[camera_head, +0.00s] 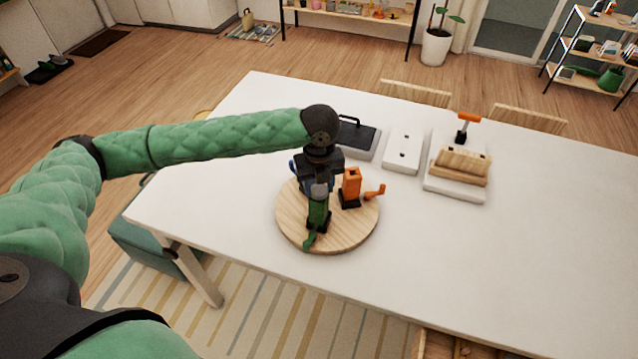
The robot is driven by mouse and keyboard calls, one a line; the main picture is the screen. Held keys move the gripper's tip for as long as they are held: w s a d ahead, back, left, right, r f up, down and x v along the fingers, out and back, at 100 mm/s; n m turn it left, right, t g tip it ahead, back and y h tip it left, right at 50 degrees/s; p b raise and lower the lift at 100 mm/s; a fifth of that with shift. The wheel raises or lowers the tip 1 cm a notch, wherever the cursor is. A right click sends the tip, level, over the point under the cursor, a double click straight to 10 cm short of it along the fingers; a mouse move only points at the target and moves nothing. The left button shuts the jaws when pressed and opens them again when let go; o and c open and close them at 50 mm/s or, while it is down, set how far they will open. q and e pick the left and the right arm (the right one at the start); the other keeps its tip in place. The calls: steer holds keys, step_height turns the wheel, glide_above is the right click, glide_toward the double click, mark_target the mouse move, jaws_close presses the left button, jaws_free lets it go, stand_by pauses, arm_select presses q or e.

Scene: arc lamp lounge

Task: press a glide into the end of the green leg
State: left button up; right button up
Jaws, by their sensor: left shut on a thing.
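The green leg (318,214) stands upright in a dark base on a round wooden board (290,225); a green piece sticks out from its lower front. My left gripper (319,184) points down right over the green leg. It is shut on a small grey piece, seemingly a glide (319,191), at the leg's top end. The fingers partly hide it, and I cannot tell whether it is seated. An orange leg (351,185) with an orange side piece stands to the right on the same board. A blue piece (293,168) is mostly hidden behind my gripper. My right gripper is not in view.
The table's right and front are clear.

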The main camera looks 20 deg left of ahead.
mark_target(319, 189)
arm_select(q)
steer(key=shift+f, duration=0.4)
steer(key=o, duration=1)
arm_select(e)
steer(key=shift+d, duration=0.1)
arm_select(q)
steer(key=shift+o, duration=0.2)
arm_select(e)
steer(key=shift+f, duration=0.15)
arm_select(q)
steer(key=shift+r+b, duration=0.3)
steer(key=shift+b, duration=0.05)
step_height(319, 189, up, 6)
steer(key=b, duration=0.2)
steer(key=shift+f+b, duration=0.15)
steer(key=shift+b, duration=0.25)
steer(key=shift+r, duration=0.75)
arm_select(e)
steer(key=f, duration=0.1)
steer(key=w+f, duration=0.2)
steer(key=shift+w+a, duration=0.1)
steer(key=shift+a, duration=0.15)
